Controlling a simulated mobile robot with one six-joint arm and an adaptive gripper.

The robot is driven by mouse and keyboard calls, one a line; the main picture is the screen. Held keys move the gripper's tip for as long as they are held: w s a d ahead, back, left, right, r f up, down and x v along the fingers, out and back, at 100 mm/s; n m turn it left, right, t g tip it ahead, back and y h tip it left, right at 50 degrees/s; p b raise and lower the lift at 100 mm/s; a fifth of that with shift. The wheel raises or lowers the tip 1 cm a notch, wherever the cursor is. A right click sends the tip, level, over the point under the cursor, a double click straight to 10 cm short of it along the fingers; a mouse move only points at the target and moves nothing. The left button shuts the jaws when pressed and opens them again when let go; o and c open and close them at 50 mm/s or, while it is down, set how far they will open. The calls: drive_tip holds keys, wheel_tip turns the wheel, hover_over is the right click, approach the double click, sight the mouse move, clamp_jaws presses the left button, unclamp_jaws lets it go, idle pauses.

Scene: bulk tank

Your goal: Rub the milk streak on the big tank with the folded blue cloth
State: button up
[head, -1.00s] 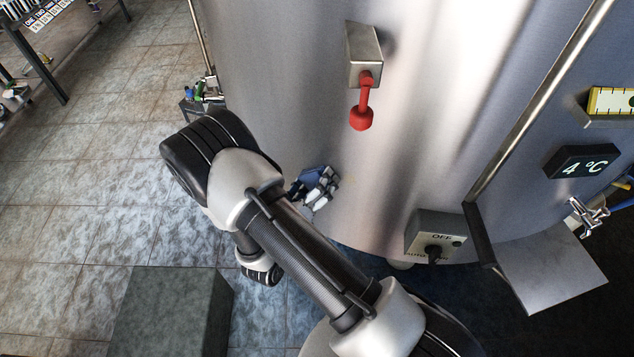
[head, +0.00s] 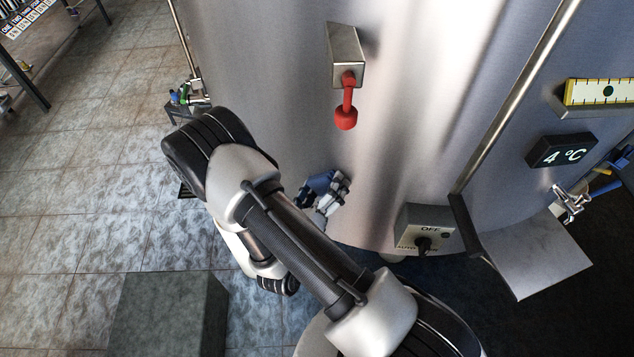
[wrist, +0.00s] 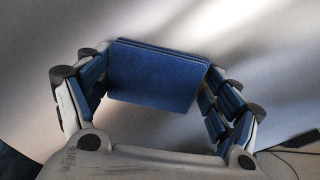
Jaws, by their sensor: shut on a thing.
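The big tank (head: 270,100) is a brushed steel cylinder that fills the upper middle of the head view, and its wall also fills the back of the wrist view (wrist: 45,30). My gripper (head: 335,187) is low at the tank wall, below the red handle. In the wrist view its fingers are shut on the folded blue cloth (wrist: 157,75), a flat, layered rectangle held between them. The cloth faces the wall; I cannot tell whether it touches. I cannot make out the milk streak in either current view; the gripper and cloth cover part of the wall.
A red handle (head: 346,118) hangs from a steel box (head: 346,55) above my gripper. An OFF/AUTO switch box (head: 425,230) sticks out to its lower right. A sloping steel shelf (head: 535,255) and a 4 °C display (head: 562,151) are further right.

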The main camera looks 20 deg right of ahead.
sight(310, 164)
drive_tip(key=shift+s+d+r+p, duration=0.5)
drive_tip(key=shift+s+d+r, duration=0.15)
drive_tip(key=shift+s+d, duration=0.3)
drive_tip(key=shift+s+d+r+p, duration=0.55)
drive_tip(key=shift+s+d, duration=0.2)
drive_tip(key=shift+s, duration=0.25)
drive_tip(key=shift+w+a, duration=1.2)
drive_tip(key=shift+w, duration=0.15)
drive_tip(key=shift+w+a, duration=1.15)
drive_tip(key=shift+w, duration=0.2)
drive_tip(key=shift+w+a, duration=1.25)
drive_tip(key=shift+a, duration=0.05)
drive_tip(key=shift+s+a, duration=0.1)
drive_tip(key=shift+v, duration=2.85)
drive_tip(key=shift+f, duration=0.1)
drive_tip(key=v, duration=0.3)
